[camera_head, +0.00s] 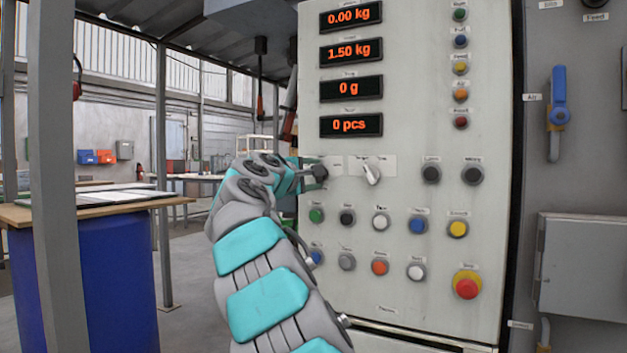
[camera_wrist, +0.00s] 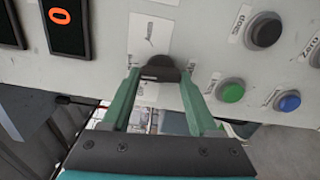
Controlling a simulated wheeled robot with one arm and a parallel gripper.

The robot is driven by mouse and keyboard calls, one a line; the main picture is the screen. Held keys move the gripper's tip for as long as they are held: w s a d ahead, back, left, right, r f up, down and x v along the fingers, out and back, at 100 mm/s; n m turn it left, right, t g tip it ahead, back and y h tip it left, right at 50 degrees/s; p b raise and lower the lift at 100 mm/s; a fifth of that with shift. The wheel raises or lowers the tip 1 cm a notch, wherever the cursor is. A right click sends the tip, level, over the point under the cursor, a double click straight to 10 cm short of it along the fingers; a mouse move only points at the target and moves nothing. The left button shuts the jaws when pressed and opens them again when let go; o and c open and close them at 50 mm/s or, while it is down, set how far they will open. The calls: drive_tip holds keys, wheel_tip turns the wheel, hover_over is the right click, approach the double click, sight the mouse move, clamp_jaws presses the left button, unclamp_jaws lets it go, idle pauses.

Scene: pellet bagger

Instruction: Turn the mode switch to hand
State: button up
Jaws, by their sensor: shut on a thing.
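A dark rotary switch (camera_head: 319,172) sits on a white label plate at the left of the panel, below the displays. My gripper (camera_head: 306,174) reaches it from the left and is shut on it. In the wrist view the dark switch (camera_wrist: 160,69) lies between the two green fingertips (camera_wrist: 160,82), in front of its white plate with small print. The print is too small to read surely, so I cannot tell which position the switch points to. A second switch with a white handle (camera_head: 371,172) is just to its right, tilted.
Below are several coloured push buttons, including green (camera_head: 316,215), and a red emergency stop (camera_head: 467,286) at lower right. The displays (camera_head: 350,51) are above. A blue-handled valve (camera_head: 559,100) is at right. A table on a blue drum (camera_head: 100,270) stands at left.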

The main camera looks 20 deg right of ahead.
drive_tip(key=shift+m, duration=0.6)
drive_tip(key=o, duration=1.4)
drive_tip(key=shift+s+a, duration=0.1)
drive_tip(key=b+v, duration=0.1)
drive_tip(key=v, duration=0.6)
drive_tip(key=shift+s+a, duration=0.2)
